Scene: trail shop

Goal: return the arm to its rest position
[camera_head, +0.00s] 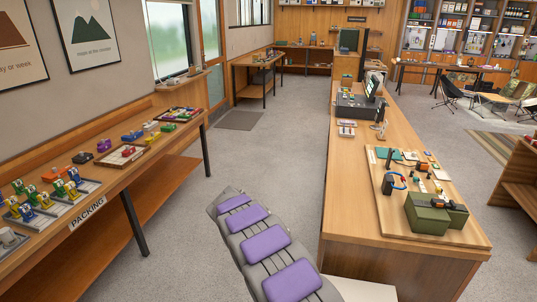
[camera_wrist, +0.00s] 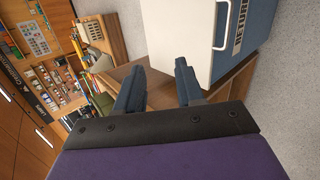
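My gripper (camera_wrist: 160,80) shows in the wrist view as two dark blue-grey fingers set apart, with nothing held between them. Behind the gap, a brown wooden piece of furniture and a white-and-blue box with a handle (camera_wrist: 190,35) are in the background. In the head view, a grey body part of mine with several purple pads (camera_head: 265,245) reaches up from the bottom middle over the floor. The fingers cannot be made out in the head view.
The packing bench (camera_head: 125,200) runs along the left with several small coloured items on it. The wooden counter (camera_head: 385,232) on the right bears a board with a green box (camera_head: 428,213) and a till. Grey carpet (camera_head: 270,160) lies clear between them. Camp chairs (camera_head: 450,95) stand at the far right.

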